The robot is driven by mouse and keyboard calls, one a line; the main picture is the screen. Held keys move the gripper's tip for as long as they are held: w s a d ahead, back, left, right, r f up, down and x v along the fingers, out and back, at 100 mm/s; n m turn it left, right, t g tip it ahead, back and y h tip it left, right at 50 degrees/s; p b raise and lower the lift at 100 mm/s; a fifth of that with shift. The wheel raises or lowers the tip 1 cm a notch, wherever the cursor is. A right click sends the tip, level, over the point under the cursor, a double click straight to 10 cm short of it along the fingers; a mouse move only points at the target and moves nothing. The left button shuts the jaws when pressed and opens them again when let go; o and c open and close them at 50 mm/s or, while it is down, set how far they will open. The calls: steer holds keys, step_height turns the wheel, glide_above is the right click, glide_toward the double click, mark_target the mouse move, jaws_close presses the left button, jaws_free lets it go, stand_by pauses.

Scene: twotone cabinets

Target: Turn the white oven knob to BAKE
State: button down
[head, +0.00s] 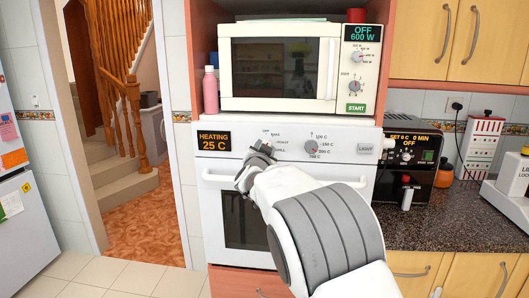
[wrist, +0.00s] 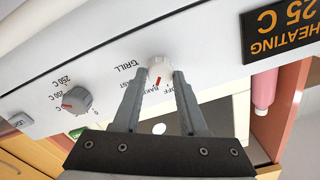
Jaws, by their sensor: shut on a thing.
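The white oven knob (wrist: 160,68) sits between my gripper's fingertips (wrist: 162,76) in the wrist view, which shows the panel upside down. My gripper is shut on it. The knob's red mark points between the OFF label and the BAKE label, which is partly hidden by a finger. GRILL is printed further round. In the head view my gripper (head: 259,154) is at the panel of the white oven (head: 220,174) and hides the knob. The oven display (head: 214,140) reads HEATING 25 C.
A grey temperature knob (head: 311,147) is on the same panel, also in the wrist view (wrist: 77,99). The oven door handle (head: 222,178) runs below. A microwave (head: 275,66) and a pink bottle (head: 210,90) stand above. A black appliance (head: 407,165) is to the right.

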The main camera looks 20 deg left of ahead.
stand_by(0.3)
steer(key=shift+c, duration=2.2)
jaws_free()
steer(key=b+v, duration=0.2)
steer(key=v, duration=1.5)
steer(key=shift+s, duration=0.2)
